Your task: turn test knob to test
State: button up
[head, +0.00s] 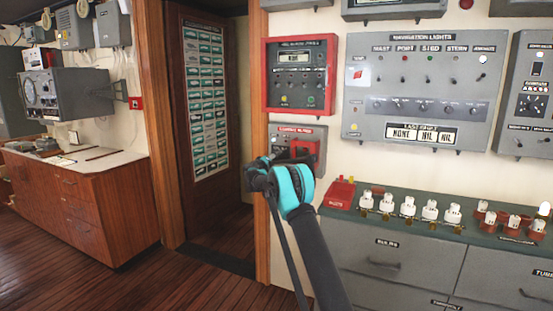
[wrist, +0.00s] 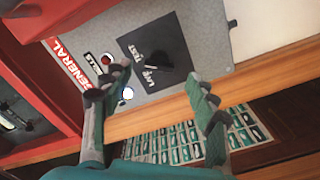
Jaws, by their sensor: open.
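The test knob (wrist: 158,64) is black and sits on a black square plate (wrist: 134,43) lettered TEST and LIVE, in the wrist view. The plate is on a small grey alarm panel (wrist: 206,30) with a red GENERAL label, which also shows on the wall in the head view (head: 288,132). My gripper (wrist: 158,88) is open and empty, its fingers spread to either side of the knob. I cannot tell whether they touch it.
A red-framed panel (head: 270,72) hangs just above. A grey navigation lights panel (head: 356,118) is to the right. Below right is a cabinet top (head: 400,199) with a red box (head: 341,194) and several white bulbs. A wooden door frame (head: 261,100) stands close on the left.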

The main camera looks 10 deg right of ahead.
jog(key=v, duration=0.8)
jog(key=s+d+f+m+g+y, duration=0.1)
jog(key=s+d+g, duration=0.1)
jog(key=s+d, duration=0.5)
jog(key=s+d+f+m+g, duration=0.2)
jog(key=s+d+g, duration=0.1)
jog(key=s, duration=0.9)
jog(key=s+d+f+m+g+y, duration=0.1)
jog(key=s+d+g, duration=0.1)
jog(key=s+d, duration=0.5)
jog(key=s+a+f+g+y, duration=0.1)
jog(key=s+f, duration=0.4)
jog(key=s, duration=0.9)
jog(key=s+a+f+g+y, duration=0.2)
jog(key=s+f, duration=0.4)
jog(key=s, duration=0.9)
jog(key=s+a+f+g+y, duration=0.1)
jog(key=s+a+f+y, duration=0.2)
jog(key=s, duration=1.1)
notch_tip(320, 180, down, 3)
jog(key=shift+s+a+f+m+y, duration=0.2)
jog(key=shift+s+a+m+y, duration=0.1)
jog(key=shift+m+y, duration=0.15)
